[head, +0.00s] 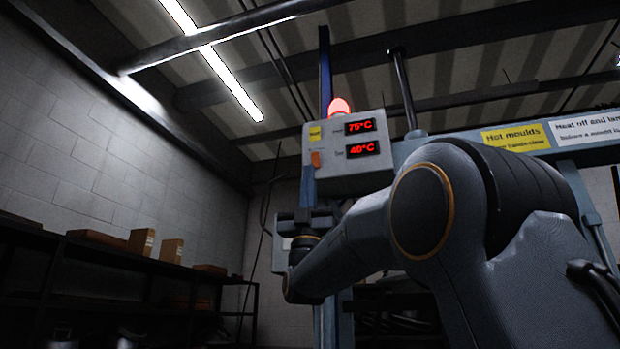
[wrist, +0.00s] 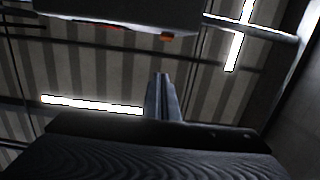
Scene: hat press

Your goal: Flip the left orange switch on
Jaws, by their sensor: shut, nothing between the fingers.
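A grey control box (head: 350,180) hangs ahead, with two red displays reading 75°C and 40°C. One orange switch (head: 315,159) sits on the left of its front face, below a yellow label. The wrist view shows the box from below (wrist: 120,14) with the orange switch (wrist: 166,37) at its lower edge. My gripper (head: 308,172) points up just below the switch; its shut fingers (wrist: 160,77) hold nothing. A gap shows between fingertips and switch in the wrist view. Whether the switch is on or off is hard to tell.
A red lamp (head: 339,106) glows on top of the box. A blue-grey crossbeam with a yellow "Hot moulds" sign (head: 516,138) runs to the right. Shelves with boxes (head: 141,241) stand along the left wall. Open air lies left of the box.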

